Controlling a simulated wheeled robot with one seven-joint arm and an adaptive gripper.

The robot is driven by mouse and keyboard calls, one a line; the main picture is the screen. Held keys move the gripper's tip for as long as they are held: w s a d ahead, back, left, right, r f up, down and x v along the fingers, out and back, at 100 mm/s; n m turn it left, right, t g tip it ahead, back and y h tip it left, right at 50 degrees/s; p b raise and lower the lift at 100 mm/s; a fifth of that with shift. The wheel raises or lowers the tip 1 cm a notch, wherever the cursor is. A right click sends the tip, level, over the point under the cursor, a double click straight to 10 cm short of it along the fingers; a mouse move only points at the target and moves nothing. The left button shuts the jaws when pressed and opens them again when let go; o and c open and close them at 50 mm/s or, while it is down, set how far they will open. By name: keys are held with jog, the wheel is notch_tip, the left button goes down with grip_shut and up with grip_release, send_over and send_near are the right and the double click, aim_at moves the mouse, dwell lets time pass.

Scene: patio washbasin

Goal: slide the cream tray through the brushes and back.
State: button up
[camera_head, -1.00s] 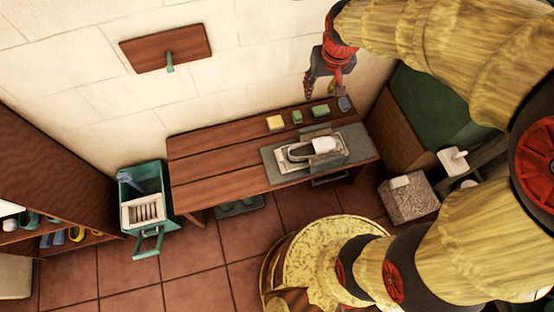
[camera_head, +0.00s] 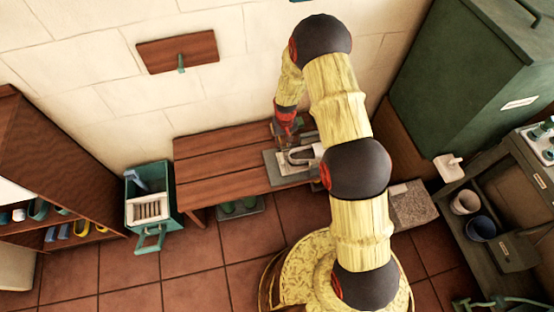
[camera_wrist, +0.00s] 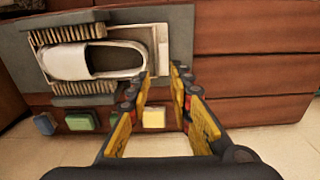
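The cream tray (camera_wrist: 150,36) lies on a grey board (camera_wrist: 181,40) on the wooden bench, with a white slipper (camera_wrist: 85,63) on it. Two bristle brushes flank the slipper in the wrist view: one on the upper side (camera_wrist: 68,33) and one on the lower side (camera_wrist: 85,88). In the head view the tray (camera_head: 288,168) is partly hidden by my arm. My gripper (camera_wrist: 160,72) is open, its yellow-padded fingers apart, with the fingertips near the tray's right end in the wrist view. I cannot tell whether they touch it. In the head view my gripper (camera_head: 286,136) is over the bench's back part.
A yellow block (camera_wrist: 153,117), a green block (camera_wrist: 82,121) and a blue block (camera_wrist: 45,123) lie along the bench's wall side. The bench's left part (camera_head: 215,165) is bare. A green bin (camera_head: 165,207) stands left of it, a large green cabinet (camera_head: 470,85) to the right.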

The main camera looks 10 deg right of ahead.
send_over(281, 157)
notch_tip(281, 157, down, 4)
jog(key=shift+f, duration=0.1)
notch_tip(281, 157, down, 8)
jog(key=shift+r+b, duration=0.25)
jog(key=shift+b, duration=1)
jog(key=c, duration=0.3)
grip_shut()
jog(key=shift+s, duration=0.1)
